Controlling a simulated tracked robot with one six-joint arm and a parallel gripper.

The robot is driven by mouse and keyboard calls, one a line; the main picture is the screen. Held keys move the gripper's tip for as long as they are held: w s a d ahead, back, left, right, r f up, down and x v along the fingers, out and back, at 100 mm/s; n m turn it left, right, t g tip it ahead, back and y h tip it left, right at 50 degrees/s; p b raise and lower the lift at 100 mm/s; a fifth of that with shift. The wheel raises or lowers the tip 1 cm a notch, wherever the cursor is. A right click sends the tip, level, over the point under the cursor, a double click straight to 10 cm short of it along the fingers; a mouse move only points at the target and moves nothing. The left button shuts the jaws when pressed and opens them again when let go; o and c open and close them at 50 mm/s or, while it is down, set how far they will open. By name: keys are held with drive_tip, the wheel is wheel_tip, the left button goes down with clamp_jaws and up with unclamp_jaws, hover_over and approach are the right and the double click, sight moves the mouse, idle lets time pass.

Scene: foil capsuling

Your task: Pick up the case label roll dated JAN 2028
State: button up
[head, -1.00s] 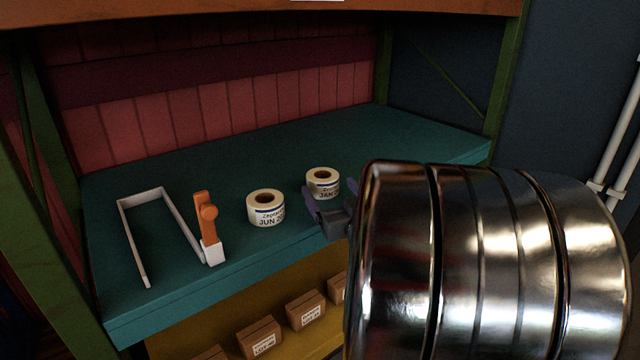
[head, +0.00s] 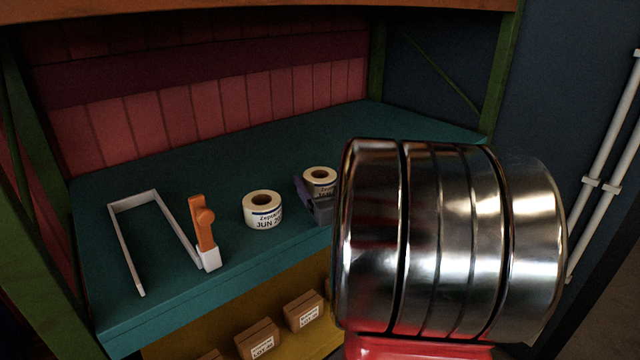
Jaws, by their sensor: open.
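Two white label rolls with brown cores stand on a teal shelf (head: 170,160). The left roll (head: 263,210) reads JUN 20.., the rest of its date cut off. The right roll (head: 320,182) is partly hidden by my gripper and arm, and its date does not show now; a moment earlier it began with JA. The other finger is hidden behind my shiny metal arm, so I cannot tell whether the roll is between the fingers.
Several brown boxes (head: 304,310) sit on the yellow shelf below. Green posts bound the rack; the teal shelf's back is clear.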

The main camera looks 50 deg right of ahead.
drive_tip(key=shift+c, duration=0.4)
drive_tip(key=c, duration=1.2)
drive_tip(key=shift+o, duration=0.2)
drive_tip(key=shift+r, duration=0.1)
wheel_tip(320, 180, up, 10)
drive_tip(key=shift+f, duration=0.1)
